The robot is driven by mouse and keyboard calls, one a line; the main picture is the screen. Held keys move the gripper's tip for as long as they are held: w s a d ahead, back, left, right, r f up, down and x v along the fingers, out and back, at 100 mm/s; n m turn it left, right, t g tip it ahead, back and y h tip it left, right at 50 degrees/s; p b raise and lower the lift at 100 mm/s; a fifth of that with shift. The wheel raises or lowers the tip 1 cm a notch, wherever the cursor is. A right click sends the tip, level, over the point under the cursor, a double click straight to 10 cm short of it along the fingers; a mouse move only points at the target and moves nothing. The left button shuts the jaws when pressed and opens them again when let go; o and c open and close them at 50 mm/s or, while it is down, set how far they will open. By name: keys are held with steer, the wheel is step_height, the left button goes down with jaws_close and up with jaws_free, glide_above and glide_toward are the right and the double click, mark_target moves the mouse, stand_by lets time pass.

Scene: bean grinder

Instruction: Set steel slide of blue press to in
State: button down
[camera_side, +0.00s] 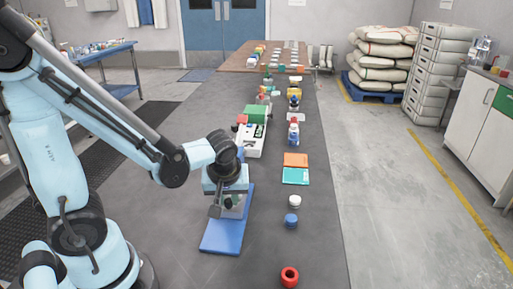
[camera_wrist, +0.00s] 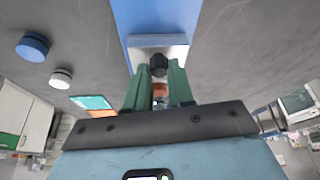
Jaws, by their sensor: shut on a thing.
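The blue press shows in the side view as a flat blue base plate (camera_side: 222,240) on the grey table, and its blue plate also fills the top middle of the wrist view (camera_wrist: 158,14). A bright steel part, seemingly the slide (camera_wrist: 140,42), lies across the plate with a dark knob (camera_wrist: 158,68) at its near side. My gripper (camera_wrist: 158,76) has its green fingers on either side of the knob, shut on it. In the side view my gripper (camera_side: 231,203) is over the far part of the base, hiding most of the slide. How far in the slide sits cannot be told.
Right of the press are a white round cap (camera_side: 295,201), a blue one (camera_side: 291,219) and a red ring (camera_side: 290,277). Teal (camera_side: 296,176) and orange (camera_side: 296,159) pads lie beyond. A green-and-white machine (camera_side: 254,130) stands behind the press. The table's front right is mostly clear.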

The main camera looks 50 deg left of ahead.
steer(key=c, duration=1)
jaws_free()
steer(key=shift+w+a, duration=0.1)
steer(key=shift+w, duration=0.05)
steer(key=shift+r, duration=0.1)
steer(key=shift+v, duration=6)
steer(key=m+t+h, duration=0.1)
steer(key=m, duration=0.2)
steer(key=w+d+f+m+t+h, duration=0.1)
steer(key=m+t, duration=0.1)
steer(key=m, duration=0.2)
steer(key=w+m+t+h, duration=0.1)
steer(key=m, duration=0.3)
steer(key=shift+w+d+f+t+h, duration=0.1)
steer(key=shift+d+f+t+h, duration=0.05)
steer(key=shift+f+t+h, duration=0.2)
